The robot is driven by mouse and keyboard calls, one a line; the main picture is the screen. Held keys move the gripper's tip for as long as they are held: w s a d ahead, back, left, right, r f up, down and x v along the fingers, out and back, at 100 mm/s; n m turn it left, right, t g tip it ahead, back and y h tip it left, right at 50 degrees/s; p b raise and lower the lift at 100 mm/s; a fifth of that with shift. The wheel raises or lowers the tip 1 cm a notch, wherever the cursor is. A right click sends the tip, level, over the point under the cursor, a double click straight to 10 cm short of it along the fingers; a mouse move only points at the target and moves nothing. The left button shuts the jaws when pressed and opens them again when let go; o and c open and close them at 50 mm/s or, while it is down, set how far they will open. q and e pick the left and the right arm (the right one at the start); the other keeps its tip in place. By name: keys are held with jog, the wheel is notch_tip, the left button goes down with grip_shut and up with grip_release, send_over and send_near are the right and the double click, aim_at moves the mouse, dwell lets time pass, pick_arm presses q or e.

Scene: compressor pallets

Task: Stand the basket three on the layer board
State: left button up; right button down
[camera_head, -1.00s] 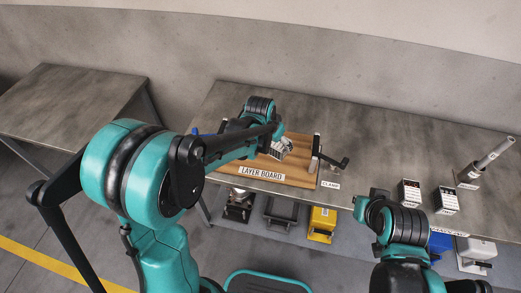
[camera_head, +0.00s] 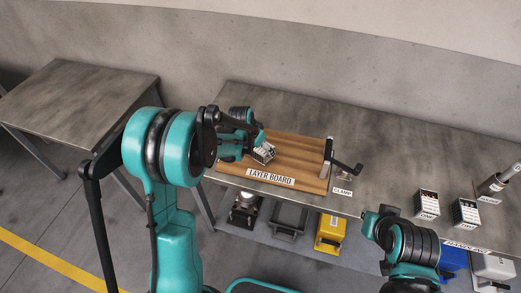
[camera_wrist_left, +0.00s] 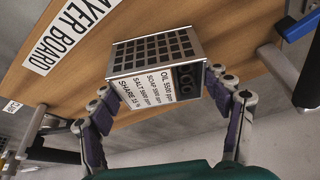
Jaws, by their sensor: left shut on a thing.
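The basket (camera_head: 263,154) is a small light box with dark square openings and a white label listing oil, soap, salt and share. My left gripper (camera_head: 258,148) is shut on it. In the left wrist view its fingers (camera_wrist_left: 161,88) press on two opposite sides of the basket (camera_wrist_left: 155,53). The basket is over the left part of the wooden layer board (camera_head: 305,160), which also shows in the left wrist view (camera_wrist_left: 92,85). I cannot tell if it touches the board. My right gripper (camera_head: 371,219) is low at the right, its fingers unclear.
A clamp (camera_head: 346,169) stands at the board's right edge. A blue-handled lever (camera_wrist_left: 296,30) shows in the left wrist view. Two dark labelled boxes (camera_head: 427,204) (camera_head: 466,212) and a grey cylinder (camera_head: 492,187) stand at right. A bare table (camera_head: 85,95) is at left.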

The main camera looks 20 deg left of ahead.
pick_arm(q)
jog(key=shift+f, duration=0.15)
jog(key=o, duration=1.6)
